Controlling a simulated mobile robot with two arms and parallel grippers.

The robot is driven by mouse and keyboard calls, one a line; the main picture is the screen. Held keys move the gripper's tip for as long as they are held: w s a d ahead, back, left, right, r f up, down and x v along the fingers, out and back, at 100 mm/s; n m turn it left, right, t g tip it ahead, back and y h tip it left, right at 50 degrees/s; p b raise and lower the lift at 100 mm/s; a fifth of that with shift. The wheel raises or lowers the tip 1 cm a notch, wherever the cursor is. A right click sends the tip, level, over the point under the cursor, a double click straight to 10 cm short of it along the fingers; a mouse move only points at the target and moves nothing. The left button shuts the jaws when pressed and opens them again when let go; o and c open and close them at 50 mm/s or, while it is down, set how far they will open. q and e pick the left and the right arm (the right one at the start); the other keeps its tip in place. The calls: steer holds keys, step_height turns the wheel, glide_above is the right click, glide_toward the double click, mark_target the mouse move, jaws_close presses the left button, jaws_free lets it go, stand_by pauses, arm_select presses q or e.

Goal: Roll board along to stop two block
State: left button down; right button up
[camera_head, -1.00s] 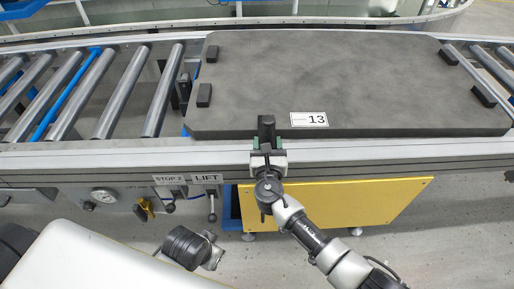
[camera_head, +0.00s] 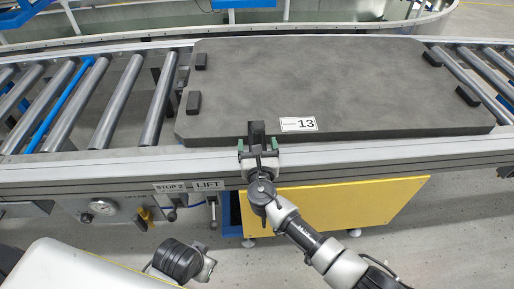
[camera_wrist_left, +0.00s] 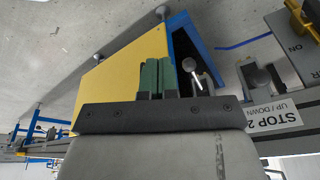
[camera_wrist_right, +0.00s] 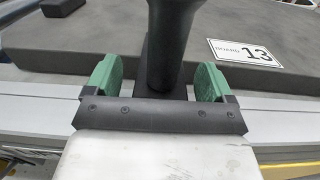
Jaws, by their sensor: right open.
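The dark grey board (camera_head: 340,85), labelled 13, lies flat on the roller conveyor. Its near edge runs along the front rail. My right gripper (camera_head: 258,146) is at that edge, left of the label. In the right wrist view its green fingers (camera_wrist_right: 157,80) stand apart on either side of a black post (camera_wrist_right: 170,45). A dark part beside the board's left edge (camera_head: 180,82) may be the stop block, mostly hidden. The STOP 2 label (camera_head: 170,187) is on the rail below. My left gripper's fingers (camera_wrist_left: 156,78) are together and empty.
Bare rollers (camera_head: 118,100), one blue, lie left of the board. Below the front rail are a LIFT label (camera_head: 207,185), a gauge (camera_head: 102,207), small levers and a yellow panel (camera_head: 340,205). A curved pale-walled track runs behind the conveyor.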

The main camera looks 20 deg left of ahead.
steer(key=shift+s+d, duration=0.1)
steer(key=shift+s, duration=0.15)
arm_select(q)
step_height(320, 180, down, 9)
steer(key=p, duration=0.2)
steer(key=shift+s+p, duration=0.25)
steer(key=shift+p, duration=0.05)
arm_select(e)
steer(key=v, duration=1)
steer(key=shift+s, duration=0.2)
